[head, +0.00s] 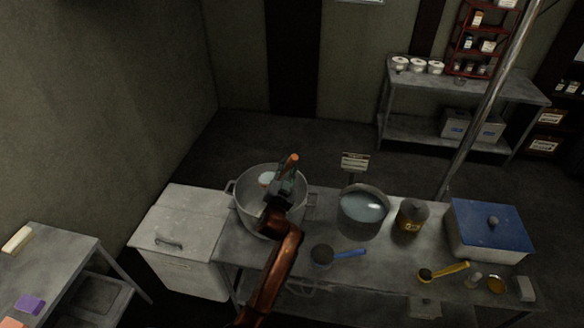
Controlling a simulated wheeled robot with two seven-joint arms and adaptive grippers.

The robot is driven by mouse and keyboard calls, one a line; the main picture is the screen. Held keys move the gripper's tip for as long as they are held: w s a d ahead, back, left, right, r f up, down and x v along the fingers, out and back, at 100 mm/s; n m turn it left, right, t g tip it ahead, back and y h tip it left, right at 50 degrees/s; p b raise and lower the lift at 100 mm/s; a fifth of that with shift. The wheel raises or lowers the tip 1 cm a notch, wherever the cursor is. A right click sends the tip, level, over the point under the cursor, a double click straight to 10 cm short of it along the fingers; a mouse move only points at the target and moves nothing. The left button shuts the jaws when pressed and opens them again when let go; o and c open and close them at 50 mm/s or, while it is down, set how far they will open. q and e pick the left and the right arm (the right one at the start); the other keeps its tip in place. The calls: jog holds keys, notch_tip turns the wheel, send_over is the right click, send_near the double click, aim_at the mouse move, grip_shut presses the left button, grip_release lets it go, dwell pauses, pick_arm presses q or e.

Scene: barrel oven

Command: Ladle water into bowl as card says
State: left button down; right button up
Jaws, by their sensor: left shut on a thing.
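My left gripper (284,186) is over the large metal pot (246,214), shut on an orange-handled ladle (292,160). The handle sticks up past the fingers, and a pale round patch, perhaps its cup, shows inside the pot. My arm hides part of the pot's inside, so I cannot tell what is in it. A round bowl (362,224) with a pale blue, shiny surface inside stands right of the pot. A small card (355,162) stands upright behind the bowl; its text is too small to read. My right gripper is not in view.
A blue-handled ladle (348,253) and a yellow-handled ladle (449,271) lie at the counter's front. A dark jar (411,216) and a blue-lidded box (490,228) stand at right. A slanted pole (490,100) rises behind. Small items sit at the front right.

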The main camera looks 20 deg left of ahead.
pick_arm(q)
jog(key=shift+s+a+r+n, duration=0.1)
jog(key=shift+a+r+n, duration=0.2)
jog(key=shift+r, duration=0.3)
jog(key=s+a+r+n+p, duration=0.2)
jog(key=s+a+n, duration=0.2)
jog(key=a+n, duration=0.7)
jog(key=s+a+f+n+y+b, duration=0.1)
jog(key=s+a+f+n, duration=0.1)
jog(key=a+f+n, duration=0.6)
jog(key=shift+s+a+n+y, duration=0.3)
jog(key=shift+a+y, duration=0.1)
jog(key=shift+a, duration=0.2)
dwell(0.6)
jog(key=shift+r, duration=0.1)
